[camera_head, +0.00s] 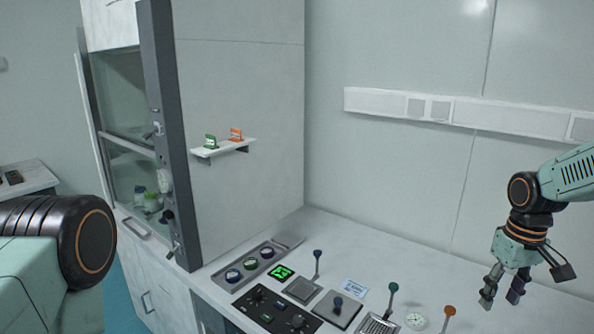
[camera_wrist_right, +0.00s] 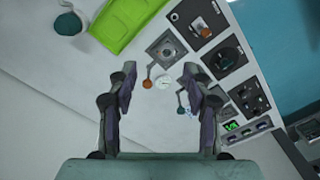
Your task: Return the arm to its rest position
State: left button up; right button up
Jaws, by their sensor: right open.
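My right gripper (camera_head: 503,287) hangs in the air above the right part of the white bench, fingers pointing down. Its two fingers are apart with nothing between them. It also shows in the right wrist view (camera_wrist_right: 161,110), where the fingers frame the bench below. My right arm (camera_head: 570,176) comes in from the right edge of the head view. A dark and pale green part of my left arm (camera_head: 45,260) fills the lower left of the head view; my left gripper does not show.
The bench (camera_head: 330,232) carries a black control panel (camera_head: 275,312), several levers such as an orange-knobbed one (camera_head: 449,311), and a round dial (camera_head: 415,321). A fume hood (camera_head: 235,110) with a small shelf (camera_head: 225,149) stands left. A green tray (camera_wrist_right: 128,22) lies under my right wrist's far side.

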jog(key=s+a+f+y, duration=0.1)
jog(key=s+a+f, duration=0.4)
jog(key=a+f, duration=0.3)
jog(key=s+a+f, duration=0.5)
jog(key=a+f, duration=0.1)
jog(key=f, duration=0.4)
jog(key=s+a+f+m+h, duration=0.1)
jog(key=s+a+f, duration=0.2)
jog(key=s, duration=0.9)
jog(key=s+a+f+m, duration=0.1)
jog(key=s+a+f, duration=0.1)
jog(key=s, duration=0.9)
pick_arm(q)
notch_tip(320, 180, down, 24)
jog(key=b, duration=2.4)
pick_arm(e)
notch_tip(320, 180, down, 24)
jog(key=shift+d+f, duration=0.15)
jog(key=shift+f, duration=0.05)
jog(key=shift+w, duration=0.1)
pick_arm(q)
jog(key=shift+w, duration=0.15)
